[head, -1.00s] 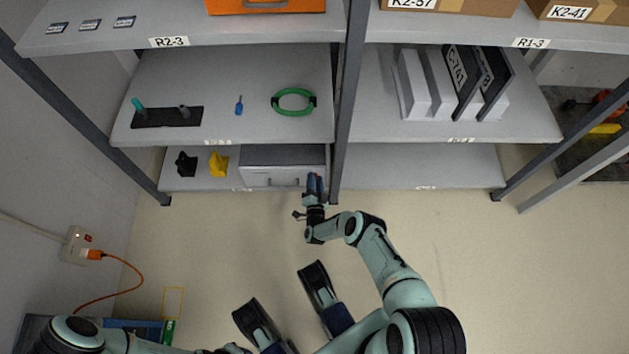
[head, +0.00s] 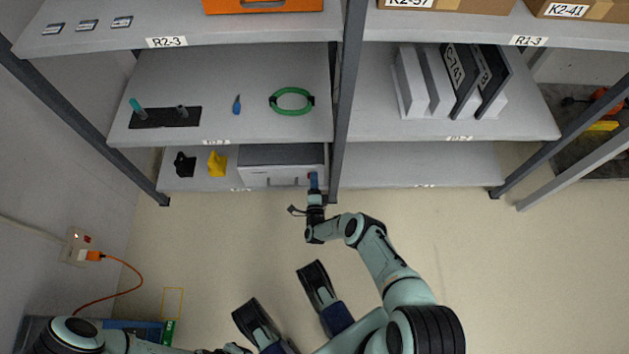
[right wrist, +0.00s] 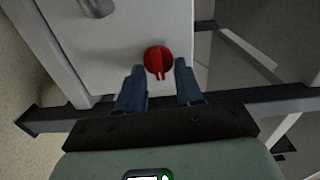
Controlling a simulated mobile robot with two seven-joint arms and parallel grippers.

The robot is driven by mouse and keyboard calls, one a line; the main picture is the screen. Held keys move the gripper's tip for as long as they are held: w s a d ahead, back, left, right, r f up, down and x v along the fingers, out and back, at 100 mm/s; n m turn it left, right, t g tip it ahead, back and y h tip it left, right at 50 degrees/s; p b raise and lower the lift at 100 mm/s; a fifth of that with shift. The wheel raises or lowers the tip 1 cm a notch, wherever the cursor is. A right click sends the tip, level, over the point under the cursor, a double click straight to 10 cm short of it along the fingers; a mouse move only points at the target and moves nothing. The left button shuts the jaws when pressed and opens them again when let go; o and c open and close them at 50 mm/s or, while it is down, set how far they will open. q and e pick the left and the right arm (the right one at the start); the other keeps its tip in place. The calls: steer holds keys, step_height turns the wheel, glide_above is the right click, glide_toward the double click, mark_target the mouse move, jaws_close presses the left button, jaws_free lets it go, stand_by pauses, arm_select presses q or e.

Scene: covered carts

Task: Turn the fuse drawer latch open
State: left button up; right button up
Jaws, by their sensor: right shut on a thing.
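The fuse drawer is a light grey box (head: 265,157) on the bottom left shelf in the head view. Its pale front (right wrist: 125,45) and part of a metal handle (right wrist: 96,6) show in the right wrist view. The latch is a round red knob (right wrist: 158,61) with a raised grip bar, on the drawer front. My right gripper (head: 314,180) is at the drawer's right front corner. In the right wrist view its blue fingers (right wrist: 160,88) stand either side of the latch's bar, shut on it.
A black item (head: 185,164) and a yellow item (head: 217,164) stand left of the drawer. A dark shelf post (head: 341,150) stands close to the right of my right gripper. The shelf above holds a green ring (head: 291,111). The floor in front is mostly clear.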

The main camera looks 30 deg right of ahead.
steer(key=shift+w+r, duration=0.1)
stand_by(0.4)
steer(key=o, duration=1)
